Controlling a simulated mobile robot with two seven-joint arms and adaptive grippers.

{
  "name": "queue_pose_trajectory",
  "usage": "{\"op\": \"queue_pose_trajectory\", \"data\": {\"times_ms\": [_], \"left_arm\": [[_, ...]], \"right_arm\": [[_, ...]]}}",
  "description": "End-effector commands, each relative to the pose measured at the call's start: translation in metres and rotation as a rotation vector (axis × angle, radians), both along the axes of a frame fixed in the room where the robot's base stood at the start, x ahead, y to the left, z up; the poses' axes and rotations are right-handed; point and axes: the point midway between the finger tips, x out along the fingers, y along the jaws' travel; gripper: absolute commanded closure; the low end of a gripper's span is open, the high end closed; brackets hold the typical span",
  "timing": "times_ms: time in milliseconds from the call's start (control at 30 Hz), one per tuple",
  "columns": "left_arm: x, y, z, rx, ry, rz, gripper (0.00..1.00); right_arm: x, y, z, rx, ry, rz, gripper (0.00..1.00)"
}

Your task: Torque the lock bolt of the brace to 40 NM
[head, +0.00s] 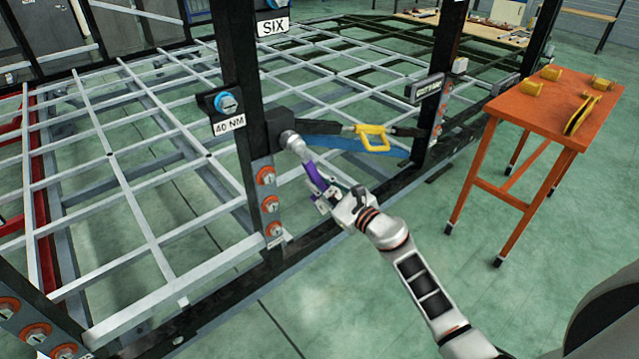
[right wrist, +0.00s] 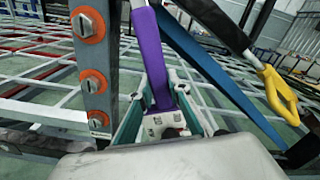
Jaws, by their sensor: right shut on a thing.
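My right gripper (head: 333,199) is shut on the purple handle (head: 316,178) of a wrench-like tool; the handle also shows in the right wrist view (right wrist: 150,55). The tool's grey head (head: 291,141) is up against a dark block on the post; the bolt is hidden behind it, and I cannot tell how it is seated. A dark brace bar (head: 318,127) and a blue bar (head: 352,155) run right from there. A yellow handle (head: 374,138) sits on the dark bar. A "40 NM" label (head: 229,125) hangs below a blue knob (head: 226,103). My left gripper is out of view.
An orange table (head: 530,109) with several yellow items stands at the right. The post (head: 237,60) carries a plate with orange-ringed bolts (head: 266,176). The black chassis rail (head: 330,228) lies below my gripper. Green floor is clear between rail and table.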

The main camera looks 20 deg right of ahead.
Motion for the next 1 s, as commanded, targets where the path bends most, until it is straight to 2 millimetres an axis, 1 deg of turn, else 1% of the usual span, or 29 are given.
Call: {"op": "queue_pose_trajectory", "data": {"times_ms": [33,433,800,967,1000], "left_arm": [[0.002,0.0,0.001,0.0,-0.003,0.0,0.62],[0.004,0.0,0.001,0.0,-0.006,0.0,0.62],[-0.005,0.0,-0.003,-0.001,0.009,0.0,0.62],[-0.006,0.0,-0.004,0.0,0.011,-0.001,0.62],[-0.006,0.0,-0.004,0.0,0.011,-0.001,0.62]], "right_arm": [[0.001,0.0,0.003,0.001,-0.005,0.0,1.0],[0.006,0.002,0.003,0.001,-0.005,-0.001,1.0],[0.007,0.002,0.003,0.001,-0.005,-0.001,1.0],[0.007,0.002,0.003,0.001,-0.005,-0.001,1.0],[0.007,0.002,0.003,0.001,-0.005,-0.001,0.91]]}}
